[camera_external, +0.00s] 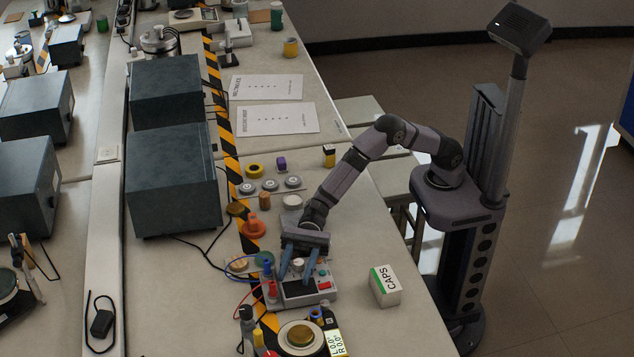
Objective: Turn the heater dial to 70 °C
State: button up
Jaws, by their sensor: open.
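My gripper (295,279) points down over a small grey box device (322,296) near the front of the bench. Its two blue fingers are apart, on either side of a small pale knob-like part (297,265). I cannot tell whether they touch it. The box has a dark panel, a red button and coloured terminals at its left. Which of these is the heater, and any dial marking, is too small to tell.
A white box marked CAPS (384,286) stands right of the device. Blue and red wires lie at its left. An orange object (253,227), weights (270,185) and a large dark box (172,180) stand behind. Bare bench lies between device and CAPS box.

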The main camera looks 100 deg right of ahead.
jog(key=shift+b+v, duration=0.35)
jog(key=shift+v, duration=3.25)
jog(key=shift+r, duration=0.1)
